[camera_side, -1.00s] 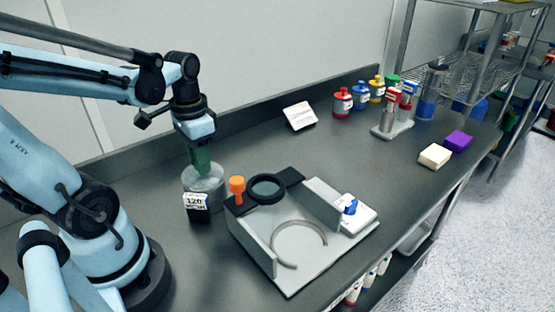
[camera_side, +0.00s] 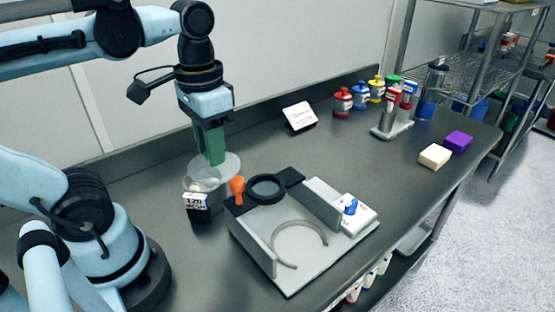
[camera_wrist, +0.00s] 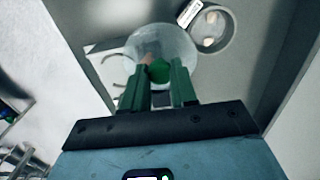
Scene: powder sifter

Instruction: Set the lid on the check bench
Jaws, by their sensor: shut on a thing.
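My gripper (camera_side: 214,158) has green fingers and is shut on the clear round lid (camera_side: 229,168). It holds the lid in the air, above and slightly right of the sieve cup (camera_side: 196,184) labelled 120 mesh. In the wrist view, the lid (camera_wrist: 183,45) is between the finger ends (camera_wrist: 160,75), with a green knob in the grip. The open cup (camera_wrist: 211,30) shows beyond it with pale lumps inside. The dark check bench (camera_side: 270,148) is the long table running to the back right.
A grey fixture tray (camera_side: 290,275) with a black ring (camera_side: 266,187) and an orange knob (camera_side: 237,185) stands right of the cup. A white card (camera_side: 299,116) stands near the wall. Coloured bottles (camera_side: 361,95) and two blocks (camera_side: 435,157) are farther right. The bench between is bare.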

